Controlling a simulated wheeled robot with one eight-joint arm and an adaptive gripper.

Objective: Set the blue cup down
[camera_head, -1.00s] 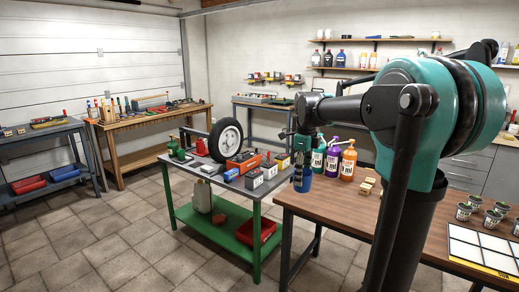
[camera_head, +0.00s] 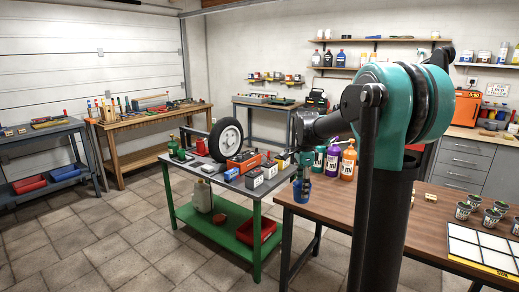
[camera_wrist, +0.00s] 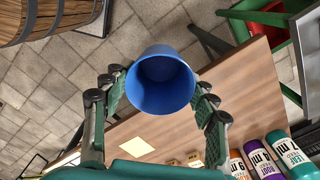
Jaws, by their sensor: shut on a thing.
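The blue cup (camera_head: 301,194) is in my gripper (camera_head: 302,172), near the left end of the brown wooden table (camera_head: 345,220) in the head view. In the wrist view, the cup (camera_wrist: 160,84) shows its open mouth and empty inside, with the green-padded fingers (camera_wrist: 158,92) on either side of it. The gripper is shut on the cup. The cup overlaps the table's edge in the wrist view. Whether its base touches the tabletop is hidden.
Labelled bottles in purple (camera_head: 332,158) and orange (camera_head: 348,160) stand behind the cup. Small wooden blocks (camera_wrist: 193,160) and a pale yellow sheet (camera_wrist: 132,149) lie on the tabletop. Several small pots (camera_head: 463,210) and a white grid board (camera_head: 480,250) are at the right. A wooden barrel (camera_wrist: 45,18) stands beyond the table.

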